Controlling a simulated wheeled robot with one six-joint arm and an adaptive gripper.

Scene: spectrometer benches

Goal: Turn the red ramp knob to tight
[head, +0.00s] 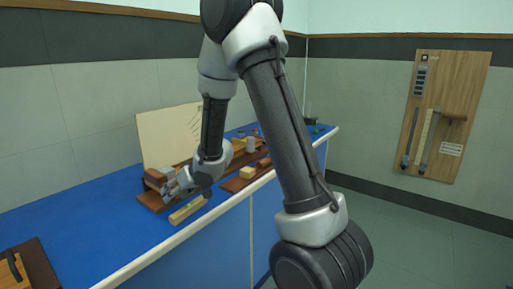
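My gripper (175,187) is at the left end of a brown wooden apparatus on the blue bench. It is small in view and its fingers overlap the brown wood, so I cannot tell whether they are open or closed, or touching anything. The apparatus (148,202) has a low brown base and a pale upright board (165,138) behind it. I cannot make out a red ramp knob; it may be hidden behind my gripper or forearm.
The blue bench (85,232) has free room at the left and front. A yellowish bar (188,210) lies near its front edge. A wooden piece (14,270) is at the lower left. A wooden panel with levers (446,115) hangs on the right wall.

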